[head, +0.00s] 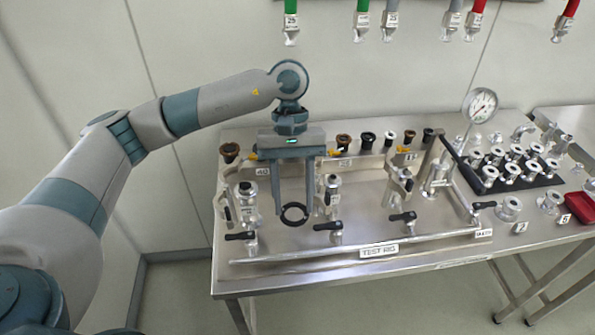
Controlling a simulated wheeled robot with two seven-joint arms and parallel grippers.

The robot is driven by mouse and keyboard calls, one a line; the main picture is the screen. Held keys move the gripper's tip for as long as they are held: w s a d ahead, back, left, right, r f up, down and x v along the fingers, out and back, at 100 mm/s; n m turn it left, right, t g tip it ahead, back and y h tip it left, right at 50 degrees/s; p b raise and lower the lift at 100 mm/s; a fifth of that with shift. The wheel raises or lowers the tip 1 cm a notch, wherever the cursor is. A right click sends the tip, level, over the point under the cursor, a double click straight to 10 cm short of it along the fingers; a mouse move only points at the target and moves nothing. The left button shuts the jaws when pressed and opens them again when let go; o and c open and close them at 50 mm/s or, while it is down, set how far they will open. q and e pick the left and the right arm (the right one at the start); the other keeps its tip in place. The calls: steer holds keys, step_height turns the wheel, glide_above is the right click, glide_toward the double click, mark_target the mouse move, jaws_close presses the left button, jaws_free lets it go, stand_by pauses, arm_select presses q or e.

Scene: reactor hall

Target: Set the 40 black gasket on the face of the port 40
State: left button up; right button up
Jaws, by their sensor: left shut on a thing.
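My left gripper (294,211) points down over the test rig, its two long fingers closed on the black gasket (285,220). The gasket is a dark ring, held between the fingertips above the bare steel plate. A tag reading 40 (263,171) stands just left of the gripper. The metal port fitting (247,189) beside that tag, left of the fingers, looks like port 40. The gasket is apart from it, to its right. I cannot make out the port's face clearly. My right gripper does not show.
The test rig (420,240) has several black-handled valves (329,227) along its front. Another upright fitting (331,184) stands close right of the fingers. A pressure gauge (481,105) rises at the right. A black tray (512,182) of metal fittings and a red box (580,206) lie farther right.

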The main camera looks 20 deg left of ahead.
arm_select(q)
steer(key=s+f+m+b, duration=0.1)
steer(key=f+m+b, duration=0.1)
steer(key=f, duration=0.1)
steer(key=s+f+m+y+b, duration=0.1)
steer(key=f+m+b, duration=0.1)
steer(key=f+b, duration=0.1)
steer(key=s+f+m+y+b, duration=0.1)
steer(key=s+f+b, duration=0.1)
steer(key=f, duration=0.2)
steer(key=shift+f+m+b, duration=0.25)
steer(key=shift+m+b, duration=0.1)
steer(key=shift+m, duration=0.05)
steer(key=shift+r, duration=0.2)
